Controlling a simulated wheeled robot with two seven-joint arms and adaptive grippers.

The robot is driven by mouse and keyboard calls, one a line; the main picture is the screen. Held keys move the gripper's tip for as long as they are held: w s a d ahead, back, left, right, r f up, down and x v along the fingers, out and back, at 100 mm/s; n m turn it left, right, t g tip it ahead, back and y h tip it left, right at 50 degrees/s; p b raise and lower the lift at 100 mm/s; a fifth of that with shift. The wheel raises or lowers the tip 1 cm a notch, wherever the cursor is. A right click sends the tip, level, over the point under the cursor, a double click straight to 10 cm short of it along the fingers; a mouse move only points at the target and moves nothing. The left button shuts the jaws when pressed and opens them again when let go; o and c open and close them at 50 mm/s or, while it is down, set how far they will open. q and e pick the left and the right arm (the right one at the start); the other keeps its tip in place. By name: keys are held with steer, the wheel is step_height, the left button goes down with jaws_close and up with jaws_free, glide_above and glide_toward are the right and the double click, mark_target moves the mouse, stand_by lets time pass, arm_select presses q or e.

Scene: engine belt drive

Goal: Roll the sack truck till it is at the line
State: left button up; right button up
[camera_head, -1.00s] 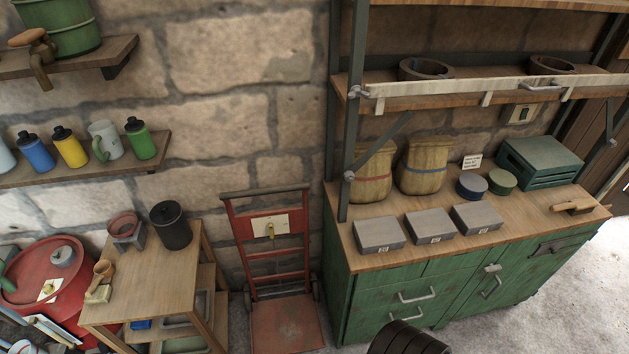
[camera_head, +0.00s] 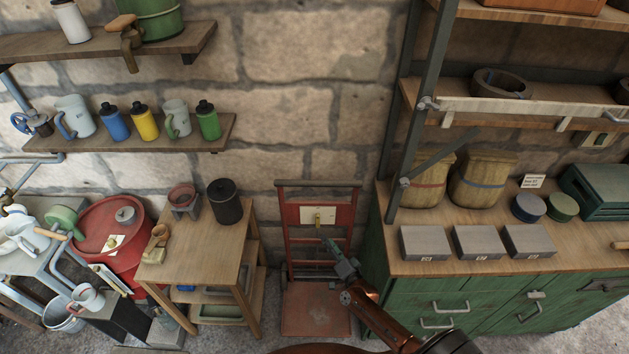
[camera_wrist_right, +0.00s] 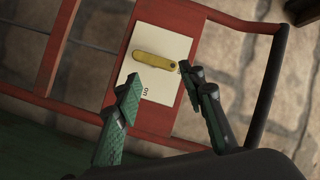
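The red sack truck (camera_head: 317,310) stands upright against the stone wall, between the wooden side table and the green cabinet. A pale plate with a yellow handle-like piece (camera_head: 318,215) sits on its upper frame. The plate also shows in the right wrist view (camera_wrist_right: 157,66). My right gripper (camera_head: 335,250) is in front of the truck's frame, below the plate. In the right wrist view its two fingers (camera_wrist_right: 160,90) are spread with nothing between them, pointing toward the plate and apart from it. My left gripper is not in view. No line on the floor shows.
The wooden side table (camera_head: 205,255) is close at the truck's left. The green cabinet (camera_head: 430,300), with grey boxes and sacks on top, is close at its right. A red drum (camera_head: 100,235) stands farther left. Little floor shows in front of the truck.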

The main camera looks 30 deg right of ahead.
mark_target(314, 184)
steer(key=w+r+m+t+h+p, duration=0.1)
steer(key=w+r+m+t, duration=0.15)
steer(key=r, duration=0.75)
steer(key=w+r+m+t+h, duration=0.1)
steer(key=w+r+m, duration=0.2)
steer(key=r, duration=0.7)
steer(key=shift+m, duration=0.35)
steer(key=x, duration=0.6)
steer(key=shift+w+a+r, duration=0.15)
steer(key=shift+w+r, duration=0.1)
steer(key=shift+w, duration=0.1)
steer(key=shift+w+r, duration=0.1)
steer(key=shift+w, duration=0.45)
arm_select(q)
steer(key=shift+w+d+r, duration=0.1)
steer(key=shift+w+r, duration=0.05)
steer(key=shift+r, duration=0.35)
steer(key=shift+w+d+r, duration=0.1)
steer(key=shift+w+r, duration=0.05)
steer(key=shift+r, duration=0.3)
arm_select(e)
steer(key=shift+c, duration=0.4)
jaws_close()
